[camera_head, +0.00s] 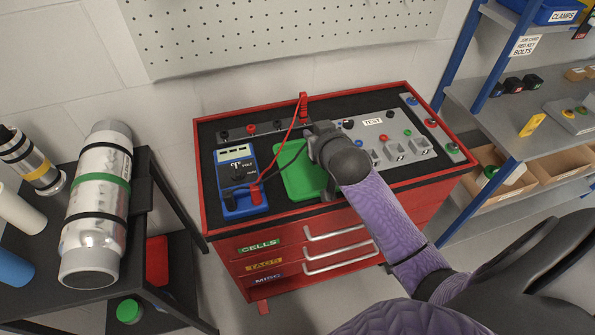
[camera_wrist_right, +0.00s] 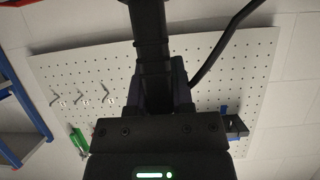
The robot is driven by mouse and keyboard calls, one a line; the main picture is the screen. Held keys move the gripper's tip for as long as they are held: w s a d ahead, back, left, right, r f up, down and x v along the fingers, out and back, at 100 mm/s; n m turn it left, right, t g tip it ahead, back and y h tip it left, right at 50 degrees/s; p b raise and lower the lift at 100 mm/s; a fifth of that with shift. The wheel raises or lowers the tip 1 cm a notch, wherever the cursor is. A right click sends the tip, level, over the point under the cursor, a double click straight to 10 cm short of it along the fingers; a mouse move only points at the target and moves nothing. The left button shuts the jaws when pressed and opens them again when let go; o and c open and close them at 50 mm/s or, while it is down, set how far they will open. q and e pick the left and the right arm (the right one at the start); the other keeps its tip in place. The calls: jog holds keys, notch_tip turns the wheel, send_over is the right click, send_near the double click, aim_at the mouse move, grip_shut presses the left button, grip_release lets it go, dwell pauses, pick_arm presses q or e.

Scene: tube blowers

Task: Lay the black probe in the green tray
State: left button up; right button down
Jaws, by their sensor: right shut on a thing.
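The green tray (camera_head: 297,184) lies on the black top of the red cabinet, right of the blue meter (camera_head: 237,168). My right gripper (camera_head: 318,140) is at the tray's back right, over or beside it; its height is hard to judge. In the right wrist view it is shut on the black probe (camera_wrist_right: 150,45), which stands between the fingers, with a black cable (camera_wrist_right: 222,45) beside it. In the head view the probe is mostly hidden by the gripper, and a black lead runs from it toward the meter. My left gripper is not in view.
A red probe (camera_head: 303,104) stands upright at the back, its red lead running to the meter. A panel with sockets and a TEST label (camera_head: 372,122) lies right of my gripper. A black table with metal cylinders (camera_head: 98,200) stands left; shelves (camera_head: 500,115) stand right.

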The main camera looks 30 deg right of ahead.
notch_tip(320, 180, down, 10)
jog(key=b, duration=0.3)
jog(key=shift+d+r+b, duration=0.1)
jog(key=shift+r+b, duration=0.1)
jog(key=shift+b, duration=0.1)
jog(key=shift+r, duration=0.1)
jog(key=shift+c, duration=2.4)
grip_release()
jog(key=shift+r, duration=0.1)
jog(key=p+v, duration=0.5)
jog(key=v, duration=0.7)
jog(key=s+a+f+n+g+y, duration=0.15)
jog(key=s+f, duration=0.25)
jog(key=f, duration=0.5)
jog(key=s+a+f+g, duration=0.2)
jog(key=s+f+g, duration=0.1)
jog(key=f, duration=0.6)
jog(key=s+a+f+n+g, duration=0.1)
jog(key=s+f+g, duration=0.1)
jog(key=s+f, duration=0.2)
jog(key=s+a+f+n+g, duration=0.1)
jog(key=s+f, duration=0.3)
jog(key=s, duration=0.7)
jog(key=s+a+f+n+g+y, duration=0.1)
jog(key=s+a+f+g, duration=0.1)
jog(key=s+f+g, duration=0.2)
jog(key=s, duration=0.3)
jog(key=shift+s+f+n+b, duration=0.3)
jog(key=shift+s+f+n, duration=0.05)
jog(key=shift+s, duration=0.05)
